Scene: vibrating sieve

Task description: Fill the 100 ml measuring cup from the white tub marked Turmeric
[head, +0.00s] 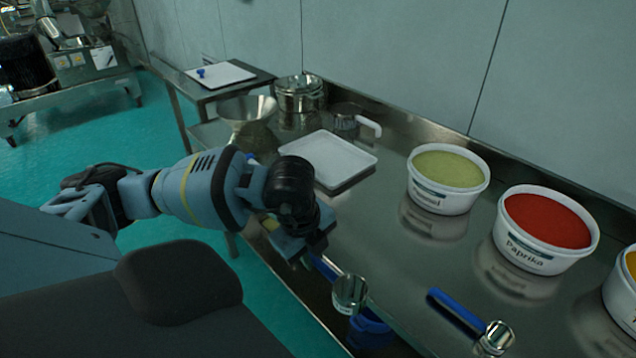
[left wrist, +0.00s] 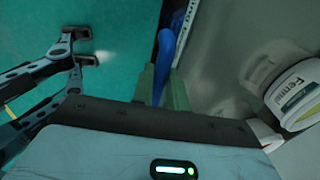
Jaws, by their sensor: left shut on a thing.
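My left gripper (head: 310,258) is shut on the blue handle of a metal measuring cup (head: 350,293), held over the front edge of the steel table. In the left wrist view the blue handle (left wrist: 165,60) runs up from between the jaws (left wrist: 163,90). I cannot read the cup's size. The white tub at the right edge (head: 626,300), with orange-yellow powder, is cut off by the frame; its label is mostly out of view. The gripper is well to the left of it.
A second metal cup with a blue handle (head: 458,310) lies on the table. The Paprika tub (head: 530,262) and the Fennel tub (head: 438,203) stand behind it. A white tray (head: 328,158), a steel bowl (head: 247,112) and pots (head: 300,92) are farther back. A blue object (head: 370,332) shows below the held cup.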

